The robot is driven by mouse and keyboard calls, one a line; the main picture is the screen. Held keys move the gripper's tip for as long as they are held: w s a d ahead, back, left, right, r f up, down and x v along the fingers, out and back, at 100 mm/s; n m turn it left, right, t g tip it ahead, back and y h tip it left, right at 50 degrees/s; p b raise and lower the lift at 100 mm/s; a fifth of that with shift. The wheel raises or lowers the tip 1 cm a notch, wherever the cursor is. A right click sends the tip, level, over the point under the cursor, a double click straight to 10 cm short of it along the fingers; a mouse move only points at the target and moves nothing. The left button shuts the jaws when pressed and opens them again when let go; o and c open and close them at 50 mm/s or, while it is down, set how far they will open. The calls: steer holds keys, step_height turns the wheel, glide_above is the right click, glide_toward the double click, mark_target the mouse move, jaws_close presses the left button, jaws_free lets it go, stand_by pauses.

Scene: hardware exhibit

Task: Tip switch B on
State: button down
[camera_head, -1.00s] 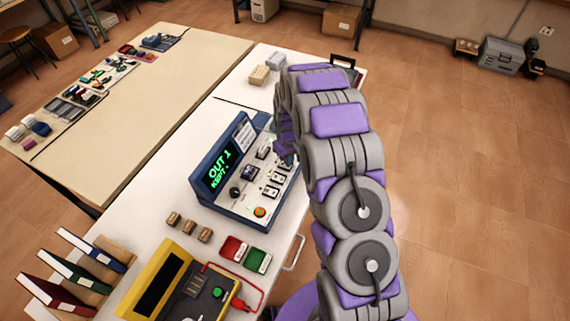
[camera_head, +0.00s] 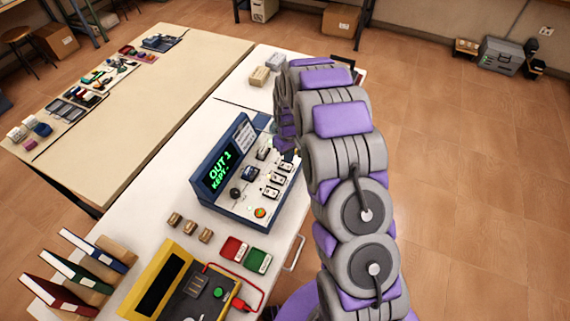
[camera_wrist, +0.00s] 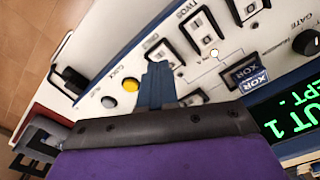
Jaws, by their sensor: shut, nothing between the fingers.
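The blue-cased exhibit box (camera_head: 222,193) stands on the white bench, its display (camera_head: 219,170) reading "OUT 1 KEPT" in green. In the wrist view, its pale panel (camera_wrist: 225,58) carries a row of toggle switches in dark guards, including one near the fingers (camera_wrist: 160,50), a middle one (camera_wrist: 205,30) and one at the top edge (camera_wrist: 250,8). I cannot read which is switch B or how each is tipped. My gripper (camera_wrist: 158,70) is shut and empty, its blue fingers over the panel beside the nearest guard; contact is unclear. In the head view my arm partly hides it.
The panel also has a yellow button (camera_wrist: 131,84), a black knob (camera_wrist: 109,101), a gate knob (camera_wrist: 305,42) and a dark XOR tile (camera_wrist: 245,73). Open floor lies right of the bench.

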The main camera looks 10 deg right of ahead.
mark_target(288, 166)
steer(key=shift+r+p, duration=0.45)
steer(key=shift+r, duration=1.35)
steer(key=s+r+m+g, duration=0.1)
steer(key=s+r+m, duration=0.1)
steer(key=s+r, duration=1)
steer(key=s+r+m, duration=0.1)
steer(key=s+r, duration=0.8)
steer(key=s, duration=0.7)
steer(key=s+r+m+b, duration=0.1)
steer(key=s, duration=1.3)
steer(key=shift+m+g, duration=0.4)
